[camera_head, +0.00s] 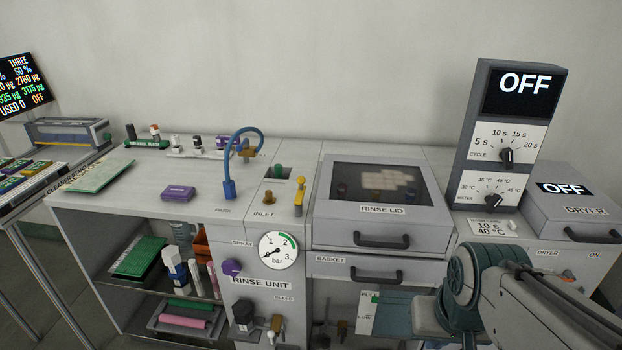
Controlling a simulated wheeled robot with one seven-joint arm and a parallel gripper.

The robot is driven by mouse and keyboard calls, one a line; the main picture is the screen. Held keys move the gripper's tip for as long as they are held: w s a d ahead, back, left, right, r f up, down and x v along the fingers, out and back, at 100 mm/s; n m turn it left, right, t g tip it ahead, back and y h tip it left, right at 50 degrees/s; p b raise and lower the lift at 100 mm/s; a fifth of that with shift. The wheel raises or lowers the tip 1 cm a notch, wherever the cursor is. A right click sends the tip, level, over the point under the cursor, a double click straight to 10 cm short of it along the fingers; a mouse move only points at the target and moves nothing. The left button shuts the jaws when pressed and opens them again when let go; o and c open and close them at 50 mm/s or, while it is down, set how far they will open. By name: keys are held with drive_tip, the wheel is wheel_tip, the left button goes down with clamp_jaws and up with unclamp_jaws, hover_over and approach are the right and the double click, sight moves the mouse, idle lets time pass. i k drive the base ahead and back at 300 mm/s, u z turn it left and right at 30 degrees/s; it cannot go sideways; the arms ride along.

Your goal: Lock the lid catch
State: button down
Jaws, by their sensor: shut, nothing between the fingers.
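The rinse lid (378,238) is a grey framed cover with a dark window and a black bar handle (381,240). It lies down over the rinse unit, seemingly closed. A small yellow lever (299,192) stands roughly upright just left of the lid, near the INLET label. I cannot tell for certain whether it is the lid catch.
The basket drawer (368,271) is below the lid. A pressure gauge (278,251) and a blue hose (230,180) are to the left. The control tower (490,160) and dryer (575,212) stand at the right. A purple block (178,193) lies on the left worktop.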

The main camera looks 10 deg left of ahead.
sight(299, 196)
drive_tip(key=z, duration=0.05)
drive_tip(key=k, duration=0.65)
drive_tip(key=u, duration=0.65)
drive_tip(key=i, duration=1.55)
drive_tip(key=z, duration=0.5)
